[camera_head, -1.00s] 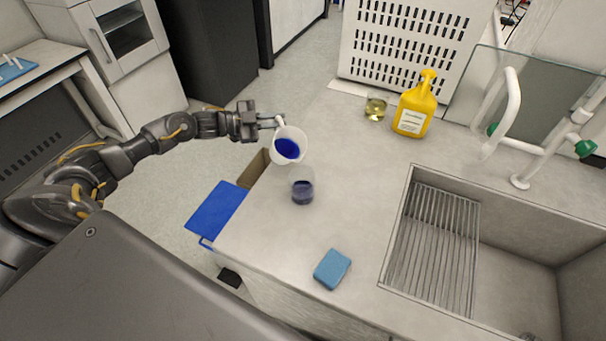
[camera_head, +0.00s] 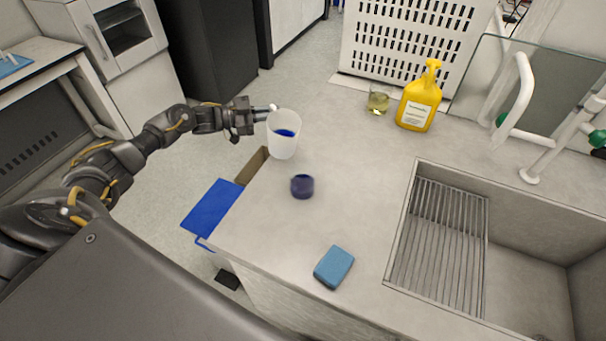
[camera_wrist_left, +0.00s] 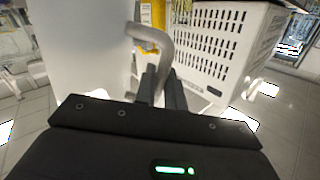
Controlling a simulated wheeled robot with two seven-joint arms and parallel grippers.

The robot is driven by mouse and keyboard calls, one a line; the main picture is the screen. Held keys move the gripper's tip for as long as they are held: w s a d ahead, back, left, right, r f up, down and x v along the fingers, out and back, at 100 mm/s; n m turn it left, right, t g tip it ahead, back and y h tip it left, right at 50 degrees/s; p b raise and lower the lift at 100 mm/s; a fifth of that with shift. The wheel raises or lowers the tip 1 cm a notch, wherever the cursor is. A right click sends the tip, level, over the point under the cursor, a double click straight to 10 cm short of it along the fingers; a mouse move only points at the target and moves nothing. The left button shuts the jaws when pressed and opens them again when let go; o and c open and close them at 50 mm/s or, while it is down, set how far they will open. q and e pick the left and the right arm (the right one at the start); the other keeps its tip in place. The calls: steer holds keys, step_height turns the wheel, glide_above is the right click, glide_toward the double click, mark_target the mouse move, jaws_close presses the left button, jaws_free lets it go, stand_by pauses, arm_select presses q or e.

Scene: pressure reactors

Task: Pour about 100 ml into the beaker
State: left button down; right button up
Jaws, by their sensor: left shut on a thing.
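My left gripper (camera_head: 256,117) is shut on the handle of a white jug (camera_head: 284,146) that holds blue liquid. The jug is nearly upright, above the counter's left edge. In the left wrist view the jug (camera_wrist_left: 85,50) fills the left side, and its handle (camera_wrist_left: 155,45) runs to the gripper's fingers (camera_wrist_left: 162,88). The small beaker (camera_head: 302,187) stands on the counter below and slightly right of the jug, apart from it. It looks dark blue with liquid; its level is hard to read. My right gripper is not in view.
A blue sponge (camera_head: 334,266) lies near the counter's front edge. A yellow bottle (camera_head: 418,103) and a glass with yellowish liquid (camera_head: 378,102) stand at the back, before a white crate (camera_head: 408,40). A sink (camera_head: 440,250) is at right.

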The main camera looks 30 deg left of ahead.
arm_select(q)
steer(key=shift+w+a+f+n+b, duration=0.35)
steer(key=shift+f+n+b, duration=0.25)
steer(key=shift+f+n, duration=0.1)
steer(key=shift+w+a+f+n+b, duration=0.2)
steer(key=shift+a+f+n+b, duration=0.1)
steer(key=shift+f+n+b, duration=0.35)
steer(key=shift+r, duration=0.1)
